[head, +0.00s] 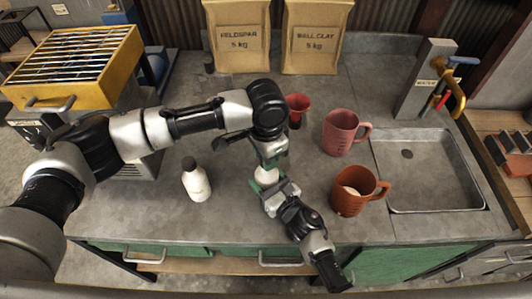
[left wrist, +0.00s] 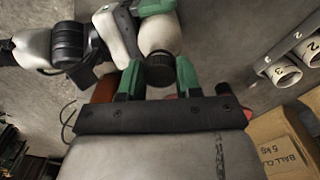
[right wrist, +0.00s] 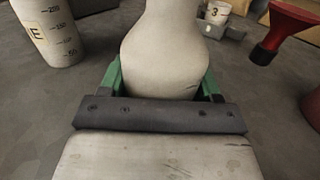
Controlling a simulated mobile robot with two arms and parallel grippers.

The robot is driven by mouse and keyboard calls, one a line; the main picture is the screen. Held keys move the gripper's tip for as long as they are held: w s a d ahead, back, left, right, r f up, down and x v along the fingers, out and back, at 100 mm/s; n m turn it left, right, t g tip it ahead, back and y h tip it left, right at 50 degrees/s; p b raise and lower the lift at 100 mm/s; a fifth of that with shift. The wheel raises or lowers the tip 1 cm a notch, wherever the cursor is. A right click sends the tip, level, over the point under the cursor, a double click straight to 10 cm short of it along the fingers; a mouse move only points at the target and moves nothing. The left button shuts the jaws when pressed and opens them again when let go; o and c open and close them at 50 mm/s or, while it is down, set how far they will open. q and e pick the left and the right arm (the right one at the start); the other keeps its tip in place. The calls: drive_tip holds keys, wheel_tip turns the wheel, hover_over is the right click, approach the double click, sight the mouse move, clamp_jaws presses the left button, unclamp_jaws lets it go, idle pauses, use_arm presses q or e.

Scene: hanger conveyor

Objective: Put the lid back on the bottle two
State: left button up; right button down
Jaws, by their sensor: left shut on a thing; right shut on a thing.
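A white bottle (head: 265,174) stands on the counter, partly hidden by my grippers. My right gripper (head: 270,187) is shut on its body; the right wrist view shows the bottle (right wrist: 165,62) between the green fingers, its top cut off. My left gripper (head: 269,160) is directly above the bottle. In the left wrist view, its green fingers (left wrist: 158,80) are shut on a black lid (left wrist: 159,69). The lid is lined up with the white bottle (left wrist: 160,34) behind it; I cannot tell whether it is seated on the neck. Bottle two's number is not visible.
Another white bottle (head: 196,181) with a dark cap stands to the left. A red funnel (head: 298,105), a pink mug (head: 341,132) and an orange-brown mug (head: 356,192) are to the right, before the sink (head: 430,170). Two clay bags (head: 237,38) stand behind.

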use_arm(q)
drive_tip(key=m, duration=0.5)
drive_tip(key=shift+m, duration=0.3)
drive_tip(key=m, duration=0.4)
drive_tip(key=shift+w, duration=0.1)
drive_tip(key=m, duration=1)
drive_tip(key=shift+w+m, duration=0.1)
drive_tip(key=shift+m, duration=0.3)
drive_tip(key=m, duration=0.6)
drive_tip(key=shift+d+m, duration=0.1)
drive_tip(key=shift+m, duration=0.2)
drive_tip(key=m, duration=0.8)
drive_tip(key=shift+d, duration=0.1)
drive_tip(key=o, duration=0.9)
